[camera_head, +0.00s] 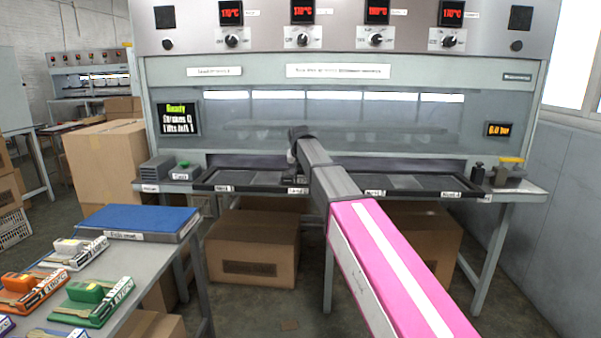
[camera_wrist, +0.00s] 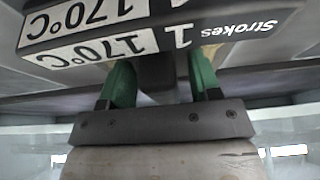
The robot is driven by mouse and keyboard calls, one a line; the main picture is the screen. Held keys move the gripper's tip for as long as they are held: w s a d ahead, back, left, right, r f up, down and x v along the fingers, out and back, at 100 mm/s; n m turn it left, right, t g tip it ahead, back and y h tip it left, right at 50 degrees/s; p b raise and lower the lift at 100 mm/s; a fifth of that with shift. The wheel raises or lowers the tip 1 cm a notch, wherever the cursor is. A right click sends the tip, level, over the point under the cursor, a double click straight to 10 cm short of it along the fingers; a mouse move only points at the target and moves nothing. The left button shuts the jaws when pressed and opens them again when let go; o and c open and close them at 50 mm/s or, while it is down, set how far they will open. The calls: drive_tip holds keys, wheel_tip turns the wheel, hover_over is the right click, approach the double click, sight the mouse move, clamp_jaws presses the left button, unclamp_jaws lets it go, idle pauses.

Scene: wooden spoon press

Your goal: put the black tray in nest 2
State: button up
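The black tray (camera_wrist: 260,22) is large in the wrist view. Its white labels read 170°C and Strokes 1, upside down. My gripper (camera_wrist: 160,80) has two green fingers set apart, one on each side of a dark block by the tray. Whether the fingers press on that block does not show clearly. In the head view my gripper (camera_head: 293,172) is low at the press front, close behind a label that seems to mark nest 2 (camera_head: 297,190). My arm hides much of this spot, and I cannot tell whether the tray is seated.
The press shelf has a black rail (camera_head: 250,190) with labelled nests. Grey blocks (camera_head: 170,170) stand at its left end, weights (camera_head: 508,172) at its right. A side table at left holds a blue mat (camera_head: 150,218) and coloured trays (camera_head: 92,298). Cardboard boxes (camera_head: 255,250) stand below.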

drive_tip(key=v, duration=1.2)
